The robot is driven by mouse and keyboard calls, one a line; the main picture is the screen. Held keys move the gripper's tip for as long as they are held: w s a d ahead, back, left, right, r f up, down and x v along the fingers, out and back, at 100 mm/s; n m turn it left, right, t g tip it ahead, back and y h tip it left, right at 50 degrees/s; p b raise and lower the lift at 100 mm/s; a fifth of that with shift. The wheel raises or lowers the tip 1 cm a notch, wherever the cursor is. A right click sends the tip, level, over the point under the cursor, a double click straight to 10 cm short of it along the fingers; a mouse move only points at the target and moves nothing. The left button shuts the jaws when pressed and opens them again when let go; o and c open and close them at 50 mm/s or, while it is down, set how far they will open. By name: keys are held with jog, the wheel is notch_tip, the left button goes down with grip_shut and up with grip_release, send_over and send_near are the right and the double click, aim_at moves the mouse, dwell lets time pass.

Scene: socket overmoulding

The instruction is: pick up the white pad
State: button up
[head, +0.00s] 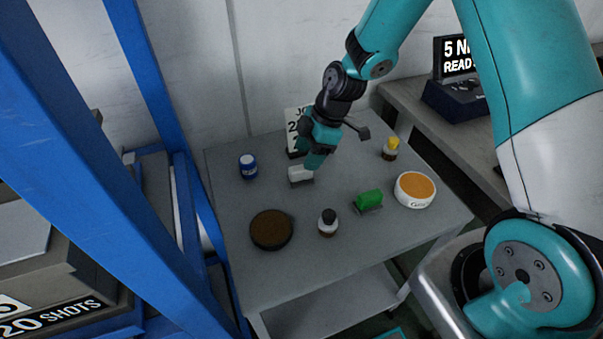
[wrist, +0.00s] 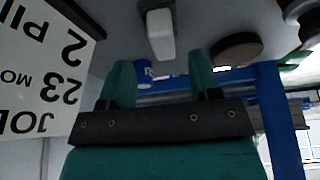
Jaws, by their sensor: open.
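The white pad (head: 299,176) lies on the grey table (head: 220,215), just below and left of my gripper (head: 314,163) in the head view. In the wrist view the white pad (wrist: 161,36) shows ahead of the fingertips, near the top middle, on a dark base. My gripper (wrist: 160,66) has its two teal fingers spread apart with nothing held between them. The fingertips look close to the pad in the head view, but I cannot tell whether they touch it.
A sign board (head: 293,122) stands behind my gripper. A blue jar (head: 248,166), brown dish (head: 271,230), dark-capped bottle (head: 327,222), green block (head: 368,200), orange-topped tub (head: 415,189) and yellow-capped bottle (head: 390,148) stand around.

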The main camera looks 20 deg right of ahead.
jog(key=x, duration=0.5)
jog(key=shift+s+f+p, duration=0.1)
jog(key=shift+s+p, duration=0.1)
jog(key=shift+p, duration=0.15)
jog(key=c, duration=0.7)
jog(key=shift+c, duration=0.2)
notch_tip(320, 180, up, 20)
jog(key=shift+o, duration=0.9)
jog(key=shift+c, duration=0.4)
